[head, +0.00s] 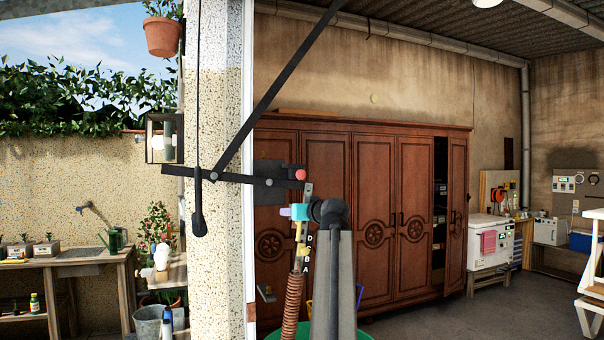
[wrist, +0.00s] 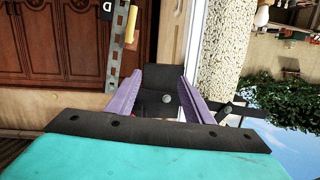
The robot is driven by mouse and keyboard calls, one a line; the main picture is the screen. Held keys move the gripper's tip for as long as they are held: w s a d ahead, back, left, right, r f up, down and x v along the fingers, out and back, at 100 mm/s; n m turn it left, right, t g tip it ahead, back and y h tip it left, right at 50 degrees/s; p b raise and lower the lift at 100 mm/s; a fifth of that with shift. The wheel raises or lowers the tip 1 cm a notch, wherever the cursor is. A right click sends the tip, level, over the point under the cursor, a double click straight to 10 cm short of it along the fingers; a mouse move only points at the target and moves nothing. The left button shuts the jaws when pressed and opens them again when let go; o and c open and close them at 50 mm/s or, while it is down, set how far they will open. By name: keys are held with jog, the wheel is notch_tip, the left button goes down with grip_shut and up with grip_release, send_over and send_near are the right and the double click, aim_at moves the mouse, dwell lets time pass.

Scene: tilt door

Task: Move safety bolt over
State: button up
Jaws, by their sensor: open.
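A dark bracket plate (head: 270,182) joins the door's black arms beside the white post, with a red round knob (head: 300,174) at its right end. Which part is the safety bolt I cannot tell for sure. My gripper (head: 284,212), teal with purple fingers, is just below the bracket, pointing left. In the wrist view the purple fingers (wrist: 165,95) are apart, and the dark plate with a round grey bolt head (wrist: 167,99) shows between them. I cannot tell whether they touch it. A perforated strip (wrist: 113,62) with a yellow piece (wrist: 131,25) is beside them.
A rust-red coil spring (head: 292,303) hangs below the lettered strip. A black pull (head: 199,215) hangs by the speckled pillar (head: 215,100). A long diagonal black arm (head: 285,80) crosses above. A wooden wardrobe (head: 375,210) stands behind; grey floor is clear to the right.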

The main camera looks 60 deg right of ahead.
jog(key=h, duration=0.2)
send_near(302, 173)
jog(key=v, duration=0.3)
jog(key=shift+f+t, duration=0.2)
jog(key=shift+t, duration=0.1)
jog(key=p+x, duration=0.4)
jog(key=x, duration=0.8)
jog(key=shift+s+r, duration=0.1)
jog(key=shift+p+x, duration=0.35)
jog(key=shift+x, duration=0.55)
grip_shut()
